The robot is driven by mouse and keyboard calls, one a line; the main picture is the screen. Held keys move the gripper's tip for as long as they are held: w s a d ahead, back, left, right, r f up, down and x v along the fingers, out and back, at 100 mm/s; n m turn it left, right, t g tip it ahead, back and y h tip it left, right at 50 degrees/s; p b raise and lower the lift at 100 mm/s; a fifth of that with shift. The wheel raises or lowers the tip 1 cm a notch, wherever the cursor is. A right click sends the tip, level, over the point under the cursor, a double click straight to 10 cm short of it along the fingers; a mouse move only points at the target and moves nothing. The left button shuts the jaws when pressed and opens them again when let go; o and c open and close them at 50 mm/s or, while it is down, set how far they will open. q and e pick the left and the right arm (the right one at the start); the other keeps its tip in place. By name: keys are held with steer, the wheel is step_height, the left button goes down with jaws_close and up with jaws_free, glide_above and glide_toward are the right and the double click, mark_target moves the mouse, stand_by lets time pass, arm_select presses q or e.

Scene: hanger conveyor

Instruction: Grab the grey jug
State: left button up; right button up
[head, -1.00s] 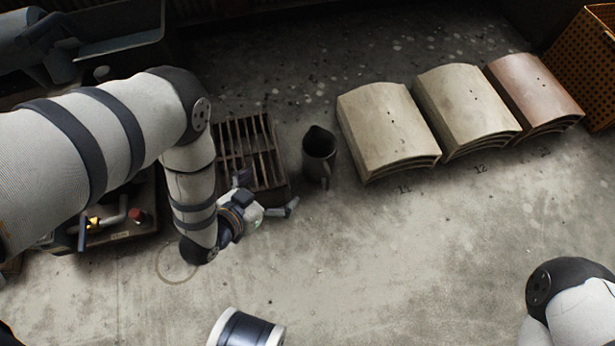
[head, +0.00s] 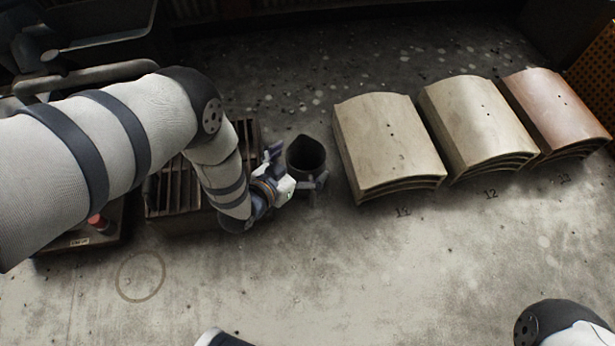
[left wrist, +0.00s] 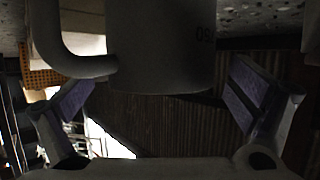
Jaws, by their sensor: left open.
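The grey jug (head: 305,154) stands upright on the concrete surface, dark inside, in the middle of the head view. My left gripper (head: 298,166) is open right beside the jug, with its fingers pointing at it and one finger near each side. In the left wrist view the jug (left wrist: 165,50) fills the upper middle, with its curved handle at the left and dark printed marks at its right. The open left gripper's fingers (left wrist: 165,105) show to the left and right below it. Whether either finger touches the jug, I cannot tell. My right gripper is out of view.
A slatted rack (head: 175,190) stands left of the jug, under my left arm. Stacks of curved panels (head: 390,145), (head: 477,120) and (head: 555,108) stand to the right. An orange perforated crate (head: 595,75) is at the far right. The front floor is clear.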

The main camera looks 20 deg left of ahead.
arm_select(q)
steer(key=c, duration=1.6)
